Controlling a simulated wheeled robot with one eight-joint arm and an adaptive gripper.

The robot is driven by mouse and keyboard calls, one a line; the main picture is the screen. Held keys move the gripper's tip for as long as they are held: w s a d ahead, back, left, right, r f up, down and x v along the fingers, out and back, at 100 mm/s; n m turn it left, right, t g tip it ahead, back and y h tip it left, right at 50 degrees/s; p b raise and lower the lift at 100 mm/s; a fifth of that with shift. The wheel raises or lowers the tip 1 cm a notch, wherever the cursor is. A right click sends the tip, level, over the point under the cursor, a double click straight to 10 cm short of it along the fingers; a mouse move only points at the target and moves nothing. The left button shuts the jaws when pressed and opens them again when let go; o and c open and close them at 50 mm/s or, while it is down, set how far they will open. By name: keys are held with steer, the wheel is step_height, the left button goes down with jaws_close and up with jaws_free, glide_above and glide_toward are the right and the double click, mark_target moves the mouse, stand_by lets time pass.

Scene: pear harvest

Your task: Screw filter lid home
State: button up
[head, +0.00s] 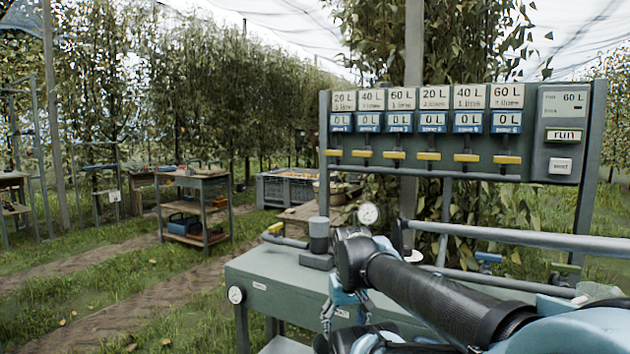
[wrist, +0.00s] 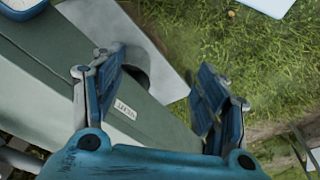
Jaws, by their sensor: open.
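A dark grey upright cylinder (head: 319,234) stands on a square base at the far left end of the green bench. I cannot tell whether it is the filter, and I cannot pick out a separate lid. In the wrist view a grey rounded part (wrist: 134,62) shows beyond my gripper's left finger, partly hidden by it. My gripper (wrist: 160,75) is open, its blue fingers wide apart with nothing between them. It is over the bench edge, with the right finger over grass. In the head view my arm hides part of the bench top.
The green bench (head: 262,281) carries gauges (head: 368,214) and a long grey pipe (head: 520,237). Behind it stands a panel (head: 430,172) with yellow levers and a run button. A cart (head: 195,206) and grey crate (head: 290,189) stand farther left. Grass beside the bench is clear.

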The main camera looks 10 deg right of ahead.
steer(key=shift+o, duration=0.7)
steer(key=w+r+n, duration=0.4)
steer(key=w+r, duration=0.6)
steer(key=r, duration=0.2)
steer(key=shift+w+d+r+n+g, duration=0.15)
steer(key=shift+r+n+g, duration=0.15)
steer(key=shift+r, duration=0.05)
step_height(320, 180, up, 18)
steer(key=n+g, duration=0.2)
steer(key=n, duration=1.2)
glide_above(316, 220)
steer(key=f, duration=1.6)
steer(key=shift+w+f, duration=0.15)
steer(key=shift+w, duration=0.15)
steer(key=c, duration=1.1)
steer(key=shift+m, duration=0.3)
